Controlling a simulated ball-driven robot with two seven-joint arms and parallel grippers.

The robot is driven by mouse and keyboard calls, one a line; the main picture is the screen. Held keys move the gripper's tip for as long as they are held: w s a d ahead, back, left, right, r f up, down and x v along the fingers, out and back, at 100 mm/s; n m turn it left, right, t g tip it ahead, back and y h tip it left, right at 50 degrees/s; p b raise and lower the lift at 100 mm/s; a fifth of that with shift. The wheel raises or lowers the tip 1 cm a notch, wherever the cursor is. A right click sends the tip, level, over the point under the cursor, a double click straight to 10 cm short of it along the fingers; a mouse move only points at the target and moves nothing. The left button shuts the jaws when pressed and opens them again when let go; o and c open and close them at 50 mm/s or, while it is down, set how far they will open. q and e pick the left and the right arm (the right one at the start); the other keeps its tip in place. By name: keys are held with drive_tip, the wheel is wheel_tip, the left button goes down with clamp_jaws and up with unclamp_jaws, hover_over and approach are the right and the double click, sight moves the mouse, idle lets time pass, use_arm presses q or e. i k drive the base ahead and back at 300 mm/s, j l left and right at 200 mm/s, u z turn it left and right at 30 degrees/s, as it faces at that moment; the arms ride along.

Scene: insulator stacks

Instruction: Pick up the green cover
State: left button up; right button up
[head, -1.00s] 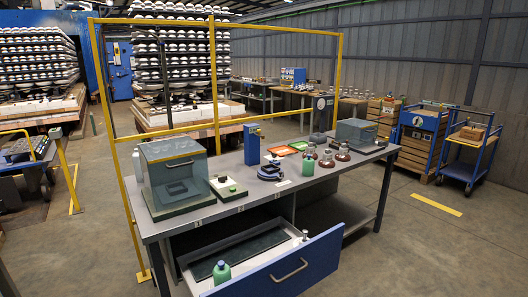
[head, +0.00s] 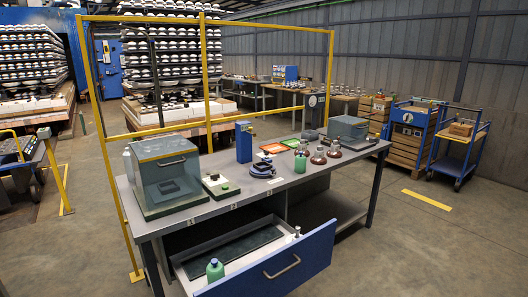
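No part is plainly a single green cover, so I cannot tell which thing it is. A greenish see-through box (head: 166,172) with a handle stands on a dark green base at the left end of the bench. A flat green sheet (head: 291,143) lies at the back, next to an orange sheet (head: 272,148). Neither of my grippers is in view.
The grey bench (head: 205,216) has an open blue-fronted drawer (head: 270,270) holding a green bottle (head: 215,270). Several bottles (head: 318,156) and a blue post (head: 243,142) stand on it. A yellow frame (head: 98,130) rises behind.

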sight(299, 167)
drive_tip(key=i+z, duration=0.35)
drive_tip(key=i, duration=0.55)
drive_tip(key=i+l, duration=0.2)
drive_tip(key=l, duration=0.15)
drive_tip(key=i+l+u, duration=0.15)
drive_tip(key=i+l, duration=0.3)
drive_tip(key=l, duration=0.3)
drive_tip(key=i+l+u, duration=0.1)
drive_tip(key=l, duration=0.25)
drive_tip(key=i+l+u, duration=0.1)
drive_tip(key=i+l, duration=0.35)
drive_tip(key=l, duration=0.35)
